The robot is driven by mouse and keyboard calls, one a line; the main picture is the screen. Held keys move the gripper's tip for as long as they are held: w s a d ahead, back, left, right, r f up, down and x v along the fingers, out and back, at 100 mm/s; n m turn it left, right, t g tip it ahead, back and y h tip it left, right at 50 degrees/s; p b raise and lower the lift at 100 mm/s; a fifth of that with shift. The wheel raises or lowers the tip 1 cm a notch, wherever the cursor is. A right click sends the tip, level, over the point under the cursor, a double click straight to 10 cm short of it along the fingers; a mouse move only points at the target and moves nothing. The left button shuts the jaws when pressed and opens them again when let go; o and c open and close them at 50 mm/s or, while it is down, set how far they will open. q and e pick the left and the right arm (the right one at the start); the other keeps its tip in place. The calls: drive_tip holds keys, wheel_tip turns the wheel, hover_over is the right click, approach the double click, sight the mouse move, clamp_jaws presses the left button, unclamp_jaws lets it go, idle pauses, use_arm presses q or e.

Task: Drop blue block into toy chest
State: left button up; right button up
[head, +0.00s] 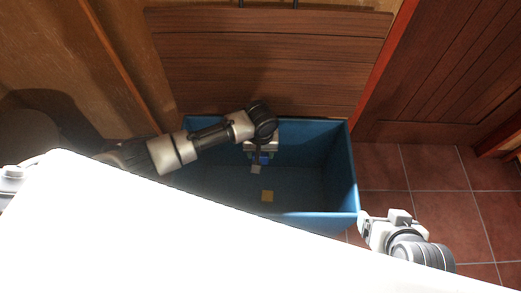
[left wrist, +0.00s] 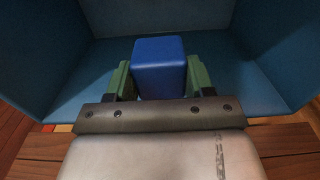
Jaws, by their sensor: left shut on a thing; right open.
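The blue block (left wrist: 160,66) sits between the green fingers of my left gripper (left wrist: 160,84) in the left wrist view. The gripper is shut on it. In the head view my left gripper (head: 262,154) and the blue block (head: 263,160) are over the inside of the open blue toy chest (head: 342,170). The chest walls also surround the block in the left wrist view (left wrist: 60,70). How high the block is above the chest floor is hard to tell. My right gripper (head: 376,222) is open and empty beside the chest's front right corner.
The chest's wooden lid (head: 270,60) stands open at the back. A large white surface (head: 150,235) fills the foreground. Tiled floor (head: 440,170) lies to the right, by a wooden door.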

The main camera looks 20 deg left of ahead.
use_arm(q)
drive_tip(key=shift+f, duration=0.1)
use_arm(e)
drive_tip(key=shift+w+a, duration=0.1)
drive_tip(key=shift+w, duration=0.1)
use_arm(q)
drive_tip(key=o, duration=1)
wheel_tip(320, 180, up, 3)
drive_tip(key=shift+r+p, duration=0.2)
drive_tip(key=shift+p, duration=0.6)
wheel_tip(320, 180, up, 4)
drive_tip(key=shift+r+p, duration=0.1)
drive_tip(key=shift+p, duration=0.8)
wheel_tip(320, 180, up, 2)
drive_tip(key=shift+r+p, duration=0.1)
drive_tip(key=shift+p, duration=0.2)
drive_tip(key=shift+r, duration=0.5)
use_arm(e)
drive_tip(key=shift+s+d+f+g+h, duration=0.15)
drive_tip(key=shift+s+d+f+g, duration=0.15)
drive_tip(key=shift+s+g, duration=0.45)
drive_tip(key=shift+s+d+f+g+h, duration=0.25)
drive_tip(key=shift+s+f+g, duration=0.1)
drive_tip(key=shift+s+g, duration=0.35)
drive_tip(key=shift+s+d+f+g+h, duration=0.1)
drive_tip(key=shift+s+d+f+g, duration=0.2)
drive_tip(key=shift+s+g, duration=0.45)
